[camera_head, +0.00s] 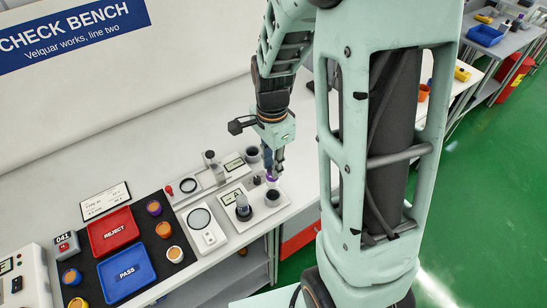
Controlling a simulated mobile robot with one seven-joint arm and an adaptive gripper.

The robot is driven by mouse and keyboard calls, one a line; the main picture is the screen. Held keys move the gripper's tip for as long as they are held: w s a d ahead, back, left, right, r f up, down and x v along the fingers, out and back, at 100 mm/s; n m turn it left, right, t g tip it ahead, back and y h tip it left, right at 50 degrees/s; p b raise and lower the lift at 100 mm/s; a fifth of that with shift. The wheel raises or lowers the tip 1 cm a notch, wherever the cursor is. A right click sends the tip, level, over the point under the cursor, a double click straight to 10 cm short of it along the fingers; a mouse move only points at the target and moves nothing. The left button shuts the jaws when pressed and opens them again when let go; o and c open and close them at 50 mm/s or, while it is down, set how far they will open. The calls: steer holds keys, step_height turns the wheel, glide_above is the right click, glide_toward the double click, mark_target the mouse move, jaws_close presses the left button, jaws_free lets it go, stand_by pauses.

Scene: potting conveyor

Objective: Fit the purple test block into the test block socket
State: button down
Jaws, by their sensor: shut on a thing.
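My gripper (272,170) points down over the right part of the bench. It is shut on a small purple thing, the purple test block (271,179), of which only a little shows beneath the fingers. Under and around it is a light test station (232,225) with a labelled display (235,195). A dark round cup (272,197) stands just in front of the gripper, and a dark knob-like part (243,209) is to its left. I cannot tell which part is the test block socket, nor whether the block touches anything.
A red REJECT tray (113,229) and a blue PASS tray (126,274) lie on a black mat at the left, with several small round pots beside them. A scale-like device (201,220) and another dark cup (252,153) are near the gripper. The bench's front edge is close.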

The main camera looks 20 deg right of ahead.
mark_target(273, 184)
steer(key=shift+f+b, duration=1.45)
steer(key=shift+f, duration=1)
steer(key=shift+f+b, duration=1.75)
steer(key=shift+f, duration=0.35)
steer(key=c, duration=1.7)
jaws_free()
steer(key=shift+o, duration=0.2)
step_height(273, 184, up, 12)
steer(key=shift+r, duration=0.1)
steer(key=shift+a, duration=0.1)
